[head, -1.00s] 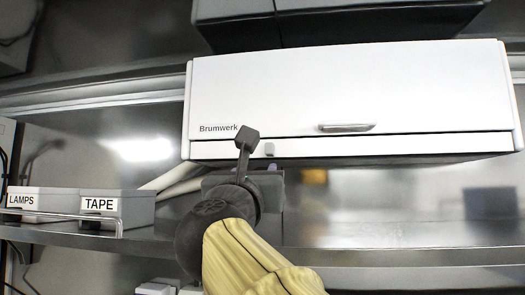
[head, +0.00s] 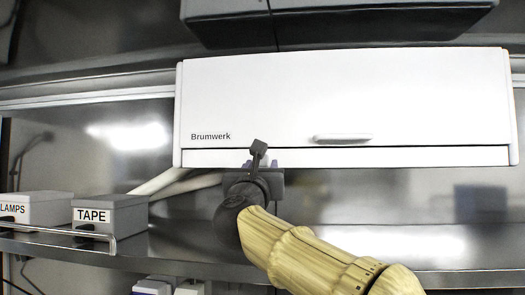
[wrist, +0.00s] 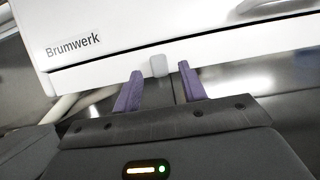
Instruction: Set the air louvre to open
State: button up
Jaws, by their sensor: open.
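A white unit marked Brumwerk (head: 340,95) hangs above the shelf. A narrow white strip (head: 400,156) runs along its bottom, below a dark gap; I cannot tell whether this is the louvre. A small grey tab (wrist: 158,65) sits on this strip in the wrist view. My gripper (wrist: 160,73) is open, its two purple fingers pointing up at the strip. The tab shows between the fingertips, with a gap on each side; I see no contact. In the head view my gripper (head: 262,166) is just under the strip's left part, and my wrist mostly hides the tab.
A bar handle (head: 343,138) is on the unit's front panel, right of the tab. Pale hoses (head: 160,182) run behind. The shelf's right part is clear.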

aim_at(262, 162)
jog(key=p+x, duration=0.2)
jog(key=x, duration=0.1)
jog(key=shift+r, duration=0.1)
jog(key=shift+w, duration=0.35)
jog(key=shift+s, duration=0.1)
grip_shut()
